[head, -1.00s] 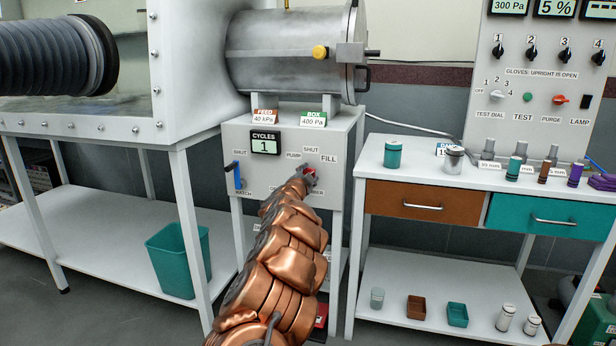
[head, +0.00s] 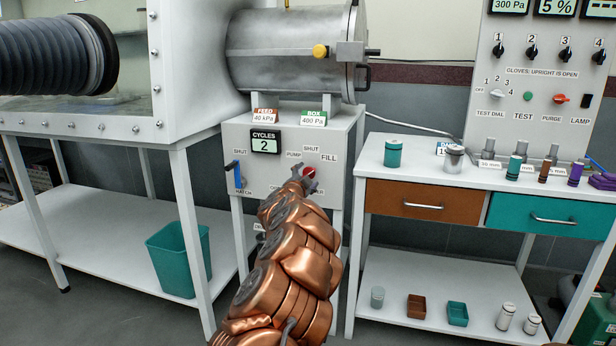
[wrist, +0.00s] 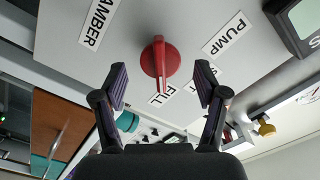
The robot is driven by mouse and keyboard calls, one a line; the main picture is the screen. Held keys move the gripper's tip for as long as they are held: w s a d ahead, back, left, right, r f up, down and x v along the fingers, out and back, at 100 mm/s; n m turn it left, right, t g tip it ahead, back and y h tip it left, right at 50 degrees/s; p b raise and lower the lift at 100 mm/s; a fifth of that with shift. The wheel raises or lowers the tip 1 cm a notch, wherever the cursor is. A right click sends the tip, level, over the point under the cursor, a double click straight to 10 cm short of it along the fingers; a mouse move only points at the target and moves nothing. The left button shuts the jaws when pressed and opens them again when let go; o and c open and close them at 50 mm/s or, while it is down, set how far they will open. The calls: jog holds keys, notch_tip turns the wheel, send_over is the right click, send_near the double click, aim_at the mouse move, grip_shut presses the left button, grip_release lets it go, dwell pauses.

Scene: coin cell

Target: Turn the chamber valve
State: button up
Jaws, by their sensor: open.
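The chamber valve is a red knob (head: 310,171) on the grey cabinet front (head: 262,180), under the PUMP, SHUT and FILL labels. In the wrist view the red knob (wrist: 160,58) has a narrow handle whose long end points toward the FILL label (wrist: 160,98). My gripper (head: 305,178) is at the knob in the head view. In the wrist view my gripper (wrist: 160,86) is open, its fingers on either side of the handle's line with clear gaps. The cycles display (head: 265,142) reads 2. My gripper partly hides the CHAMBER label below the knob.
A blue hatch lever (head: 239,175) is on the cabinet's left. A steel chamber (head: 290,55) sits above. The glovebox (head: 195,60) stands left, and a bench with drawers (head: 418,203) stands right. A teal bin (head: 179,260) is on the lower shelf.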

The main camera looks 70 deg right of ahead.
jog(key=s+a, duration=0.1)
jog(key=a, duration=0.8)
jog(key=shift+a, duration=0.15)
dwell(0.7)
